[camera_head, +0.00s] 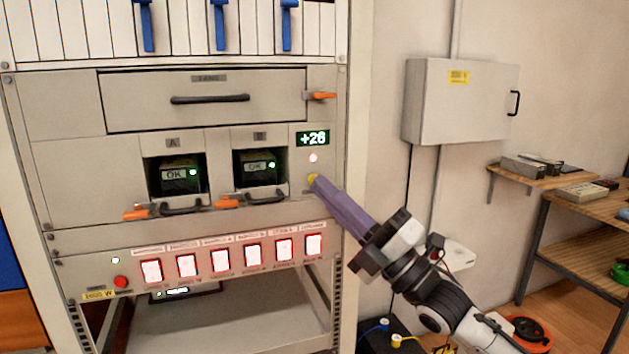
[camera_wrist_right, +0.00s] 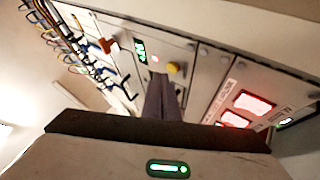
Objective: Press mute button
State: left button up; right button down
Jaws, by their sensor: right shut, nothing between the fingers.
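A small round yellow button (camera_head: 312,178) sits on the rack panel below the green "+26" display (camera_head: 313,138) and a pinkish-white lamp (camera_head: 313,158). No mute label is readable beside it. The button also shows in the right wrist view (camera_wrist_right: 175,68). My right gripper (camera_head: 318,184) is shut and empty, its long purple fingers pointing up-left with the tips right beside the yellow button. In the wrist view the fingertips (camera_wrist_right: 163,84) are just below and left of the button. Whether they touch it or the panel I cannot tell. My left gripper is not in view.
Left of the button are bays A (camera_head: 175,174) and B (camera_head: 257,167), each reading "OK", with orange latches. Below is a row of several lit red switches (camera_head: 220,260) and a red button (camera_head: 121,282). A wall cabinet (camera_head: 460,103) and wooden shelves (camera_head: 588,208) are at right.

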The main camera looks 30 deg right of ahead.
jog(key=shift+w, duration=0.35)
jog(key=shift+w+d, duration=0.15)
jog(key=shift+w, duration=0.2)
dwell(0.5)
jog(key=shift+s, duration=0.8)
jog(key=shift+a, duration=0.2)
jog(key=s, duration=0.2)
jog(key=s+a, duration=0.1)
jog(key=s, duration=0.2)
jog(key=shift+p, duration=0.4)
jog(key=shift+w, duration=0.1)
dwell(0.4)
